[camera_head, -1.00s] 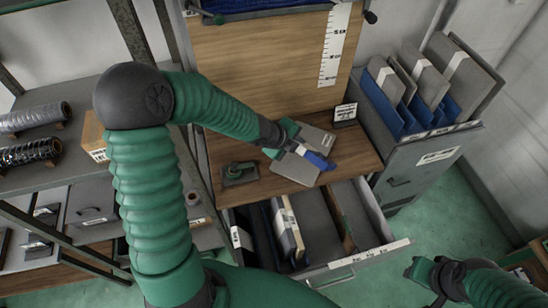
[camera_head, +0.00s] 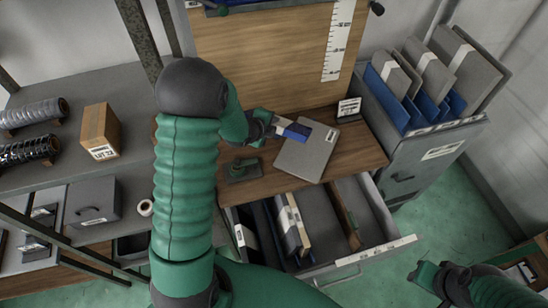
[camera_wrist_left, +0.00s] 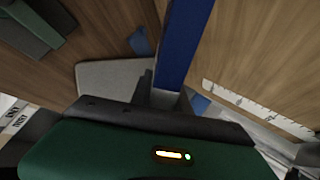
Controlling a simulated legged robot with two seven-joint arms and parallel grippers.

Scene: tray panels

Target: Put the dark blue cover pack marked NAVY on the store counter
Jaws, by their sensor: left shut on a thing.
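My left gripper (camera_head: 266,126) is shut on a blue piece with a white part near the jaws (camera_head: 295,131), held above the wooden worktop (camera_head: 345,150). In the left wrist view the blue piece (camera_wrist_left: 184,40) stands out from the jaws as a long narrow strip; no marking is readable on it. A dark blue pack (camera_head: 262,232) stands in the open drawer beside pale-edged packs (camera_head: 293,228); its marking is unreadable. My right gripper (camera_head: 424,278) is at the lower right over the green floor, away from the drawer; its jaws are too small to judge.
A grey cabinet (camera_head: 425,160) with blue dividers stands right. The open drawer's front (camera_head: 362,254) juts forward. Left shelves hold rolls and a carton (camera_head: 100,130).

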